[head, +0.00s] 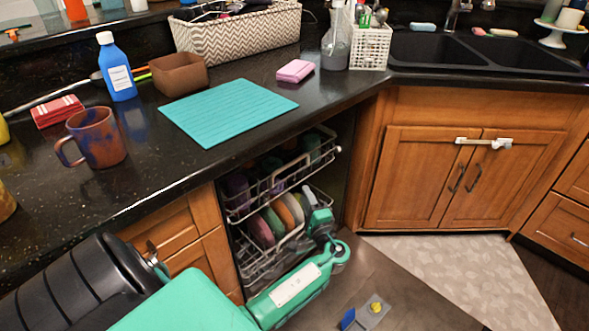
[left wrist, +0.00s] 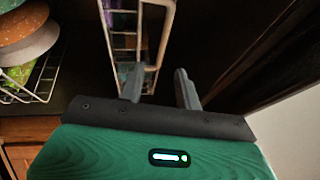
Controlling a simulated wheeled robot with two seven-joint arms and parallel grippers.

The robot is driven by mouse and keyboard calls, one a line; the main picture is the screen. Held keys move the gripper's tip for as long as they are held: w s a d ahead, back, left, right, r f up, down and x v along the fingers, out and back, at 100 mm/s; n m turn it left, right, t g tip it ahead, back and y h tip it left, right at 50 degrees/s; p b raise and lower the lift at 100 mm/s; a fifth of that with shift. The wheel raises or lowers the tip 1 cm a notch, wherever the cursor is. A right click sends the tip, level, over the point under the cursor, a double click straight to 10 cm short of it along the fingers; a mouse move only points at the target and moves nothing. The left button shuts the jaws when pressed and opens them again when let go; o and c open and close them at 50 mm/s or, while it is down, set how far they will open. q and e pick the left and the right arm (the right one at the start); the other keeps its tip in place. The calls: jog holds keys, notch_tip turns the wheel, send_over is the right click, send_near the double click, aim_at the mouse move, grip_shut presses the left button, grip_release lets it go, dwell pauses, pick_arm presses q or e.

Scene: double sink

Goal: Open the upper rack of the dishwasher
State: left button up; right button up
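The dishwasher under the counter stands open, with its door (head: 400,300) folded down. Its upper rack (head: 290,178) is a white wire rack with dishes inside, and its front sits near the counter's edge. It also shows in the left wrist view (left wrist: 125,42). The lower rack (head: 262,262) below holds several coloured plates. My left gripper (head: 313,195) is in front of the racks, just below the upper rack's front. In the left wrist view its fingers (left wrist: 158,88) are apart, with the rack's end close by the left finger; contact cannot be told. My right gripper is out of view.
The black counter above holds a mug (head: 97,137), a teal mat (head: 228,112), a blue bottle (head: 117,70) and a pink sponge (head: 295,71). Wooden cabinets (head: 410,180) flank the dishwasher on the right. A pale rug (head: 465,270) lies on the floor there.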

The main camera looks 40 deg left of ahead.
aim_at(291, 164)
pick_arm(q)
jog(key=x, duration=1.4)
jog(key=shift+d+r, duration=0.1)
jog(key=shift+r, duration=0.15)
jog(key=shift+s, duration=0.1)
grip_shut()
